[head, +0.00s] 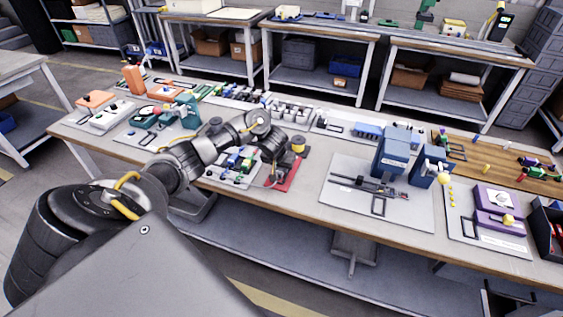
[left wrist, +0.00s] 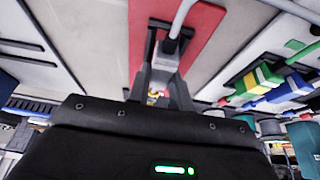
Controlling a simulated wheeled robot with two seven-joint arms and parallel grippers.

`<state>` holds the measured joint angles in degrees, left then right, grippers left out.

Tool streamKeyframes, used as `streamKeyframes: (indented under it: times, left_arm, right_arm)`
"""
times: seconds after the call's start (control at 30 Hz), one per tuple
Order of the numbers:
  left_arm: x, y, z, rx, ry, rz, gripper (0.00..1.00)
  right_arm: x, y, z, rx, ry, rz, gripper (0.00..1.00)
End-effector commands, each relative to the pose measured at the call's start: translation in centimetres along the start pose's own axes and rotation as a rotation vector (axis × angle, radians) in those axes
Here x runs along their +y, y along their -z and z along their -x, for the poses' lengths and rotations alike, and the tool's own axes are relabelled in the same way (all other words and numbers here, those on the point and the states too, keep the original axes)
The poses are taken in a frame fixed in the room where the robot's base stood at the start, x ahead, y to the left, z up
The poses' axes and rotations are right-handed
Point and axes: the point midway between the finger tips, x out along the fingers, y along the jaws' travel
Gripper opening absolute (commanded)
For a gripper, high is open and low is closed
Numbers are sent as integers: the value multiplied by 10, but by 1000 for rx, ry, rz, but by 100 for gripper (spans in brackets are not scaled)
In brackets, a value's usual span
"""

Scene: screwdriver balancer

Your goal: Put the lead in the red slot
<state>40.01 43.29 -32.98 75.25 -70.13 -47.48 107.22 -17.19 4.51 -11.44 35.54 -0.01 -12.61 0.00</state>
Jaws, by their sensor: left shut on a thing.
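My left gripper (head: 274,165) is low over the workbench, beside a red strip (head: 288,177). In the left wrist view the left gripper (left wrist: 166,48) is shut on the lead (left wrist: 172,44), a grey plug-like end with a pale grey cable running up out of the picture. The red strip (left wrist: 203,35) lies on the surface behind the lead and the fingers. The lead's far tip is hidden between the fingers, and I cannot tell whether it touches the red strip. I cannot make out a slot opening. My right gripper is not in view.
A yellow-topped spool (head: 298,144) stands at the back of the red strip. Left of it are several coloured blocks (head: 240,160), close to my arm. A grey mat (head: 340,205) with a screwdriver-like tool (head: 368,186) and blue boxes (head: 393,155) lies to the right.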

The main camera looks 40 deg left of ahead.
Motion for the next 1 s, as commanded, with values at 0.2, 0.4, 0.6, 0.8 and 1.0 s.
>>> streamKeyframes:
  times: [0.2, 0.4, 0.6, 0.8, 1.0]
  left_arm:
    - [0, -2, -5, 0, 0, 1, 1]
    - [0, -4, -8, -1, 0, 0, 1]
    - [0, -4, -10, 0, 0, 1, 1]
    - [0, -4, -10, 0, 0, 1, 1]
    - [0, -4, -10, 0, 0, 0, 36]
  right_arm:
    - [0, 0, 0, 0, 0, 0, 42]
    - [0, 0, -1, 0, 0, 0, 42]
    - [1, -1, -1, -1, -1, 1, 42]
    - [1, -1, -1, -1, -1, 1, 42]
    - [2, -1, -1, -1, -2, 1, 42]
